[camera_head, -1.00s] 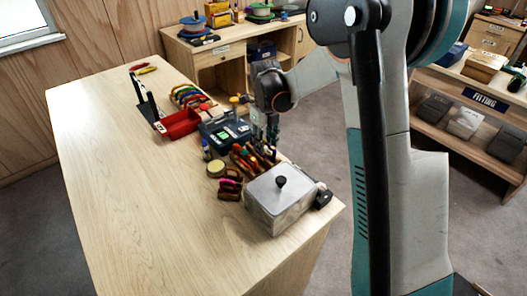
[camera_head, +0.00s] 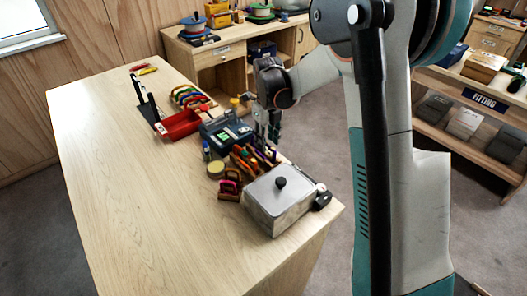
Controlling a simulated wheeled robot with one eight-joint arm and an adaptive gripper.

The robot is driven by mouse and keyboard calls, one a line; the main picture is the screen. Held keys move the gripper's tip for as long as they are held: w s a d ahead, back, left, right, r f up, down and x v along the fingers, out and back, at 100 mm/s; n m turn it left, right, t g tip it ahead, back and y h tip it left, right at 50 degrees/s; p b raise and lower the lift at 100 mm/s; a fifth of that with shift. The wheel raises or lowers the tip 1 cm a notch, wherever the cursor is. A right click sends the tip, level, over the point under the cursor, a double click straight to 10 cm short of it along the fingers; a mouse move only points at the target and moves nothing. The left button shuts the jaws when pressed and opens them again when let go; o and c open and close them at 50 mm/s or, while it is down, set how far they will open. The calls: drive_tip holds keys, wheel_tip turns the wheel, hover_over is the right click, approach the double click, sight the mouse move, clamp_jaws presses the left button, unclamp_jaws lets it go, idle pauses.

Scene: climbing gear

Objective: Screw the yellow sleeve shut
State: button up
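I cannot pick out the yellow sleeve with certainty. A small yellow piece (camera_head: 234,102) shows behind the dark blue case, left of my wrist, too small to identify. My gripper (camera_head: 273,138) points down at the table's right edge, just right of the dark blue case (camera_head: 224,131) with a lit green display. Its fingers are small and partly merge with the things behind them, so I cannot tell whether they are open or shut on something. Coloured gear (camera_head: 252,160) in red, orange, green and purple lies just below and left of the fingertips.
A grey metal box (camera_head: 279,205) with a black knob stands at the table's near right corner. A red tray (camera_head: 180,125) and a row of coloured carabiners (camera_head: 190,96) lie farther back. The left part of the wooden table (camera_head: 130,190) is clear.

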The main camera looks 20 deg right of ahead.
drive_tip(key=shift+r+p, duration=0.4)
drive_tip(key=shift+r, duration=0.45)
drive_tip(key=shift+s+a, duration=0.3)
drive_tip(key=shift+a, duration=0.4)
drive_tip(key=shift+w+f+b, duration=0.1)
drive_tip(key=shift+f+b, duration=0.95)
drive_tip(key=shift+f, duration=0.45)
drive_tip(key=shift+w+d+r, duration=0.1)
drive_tip(key=shift+w+d, duration=0.2)
drive_tip(key=shift+d, duration=0.4)
